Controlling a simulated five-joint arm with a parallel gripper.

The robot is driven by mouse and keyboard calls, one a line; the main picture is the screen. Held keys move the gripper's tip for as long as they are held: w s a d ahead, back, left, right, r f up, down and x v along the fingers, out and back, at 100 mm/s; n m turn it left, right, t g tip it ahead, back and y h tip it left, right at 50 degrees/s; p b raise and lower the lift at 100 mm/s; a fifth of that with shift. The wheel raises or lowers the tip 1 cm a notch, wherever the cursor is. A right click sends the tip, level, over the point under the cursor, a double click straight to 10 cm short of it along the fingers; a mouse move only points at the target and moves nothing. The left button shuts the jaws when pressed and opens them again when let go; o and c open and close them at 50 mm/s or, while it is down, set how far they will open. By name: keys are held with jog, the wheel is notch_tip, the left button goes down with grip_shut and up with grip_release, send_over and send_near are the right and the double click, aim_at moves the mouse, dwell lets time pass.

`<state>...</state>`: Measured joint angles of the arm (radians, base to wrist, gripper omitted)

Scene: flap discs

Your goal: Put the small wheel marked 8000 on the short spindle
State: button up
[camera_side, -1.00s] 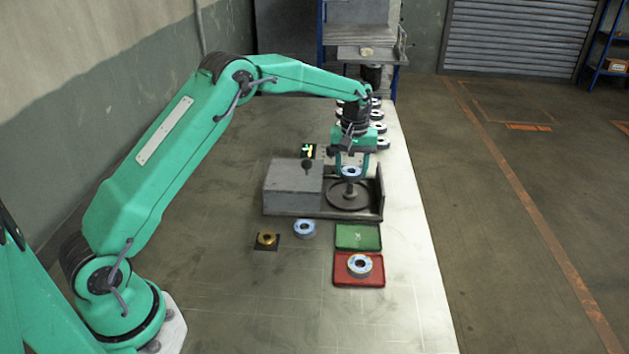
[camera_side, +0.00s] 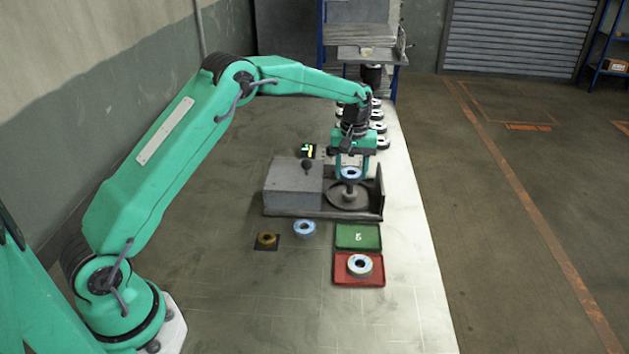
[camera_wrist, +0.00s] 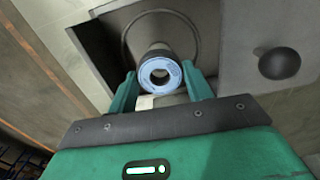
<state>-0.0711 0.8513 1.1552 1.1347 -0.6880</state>
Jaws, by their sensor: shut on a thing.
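My gripper (camera_side: 351,168) is shut on a small wheel (camera_side: 351,174) with a pale blue ring face and a centre hole. The wrist view shows the wheel (camera_wrist: 147,74) level between the two fingers (camera_wrist: 160,78); its marking is too small to read. The short spindle (camera_side: 349,189) stands up from a round grey plate (camera_side: 335,201) in the grey machine. The wheel is right above the spindle in the side view. I cannot tell whether the spindle tip is inside the hole.
The machine's grey housing (camera_side: 292,187) with a dark knob (camera_side: 307,165) is left of the plate. A blue-faced wheel (camera_side: 304,228) lies in front. Another wheel (camera_side: 359,265) is on a red tray (camera_side: 343,279), beside a green tray (camera_side: 370,241). A brass ring (camera_side: 267,239) sits on a dark pad.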

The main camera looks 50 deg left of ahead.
aim_at(351, 182)
jog(key=shift+f, duration=2.2)
dwell(0.7)
jog(key=o, duration=1.3)
jog(key=shift+r, duration=0.1)
jog(key=shift+r, duration=3.7)
